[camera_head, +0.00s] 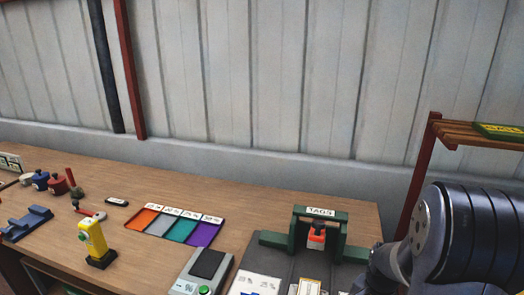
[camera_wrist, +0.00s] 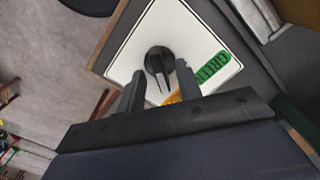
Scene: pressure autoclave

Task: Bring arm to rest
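My arm (camera_head: 452,238) is folded at the lower right of the head view; its gripper is not seen there. In the wrist view my gripper (camera_wrist: 160,72) has its two dark fingers apart, with nothing visibly held. Beyond and between the fingertips is a black round knob with a pointer (camera_wrist: 158,61) on a white plate (camera_wrist: 128,58). I cannot tell how far the fingertips are from the knob.
The wooden bench (camera_head: 150,180) holds colored trays (camera_head: 173,228), a yellow handheld device (camera_head: 94,240), a grey box with a green button (camera_head: 203,275), and a green "TAGS" stand (camera_head: 322,214). A red-framed shelf (camera_head: 470,133) stands at right. Space above the bench is clear.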

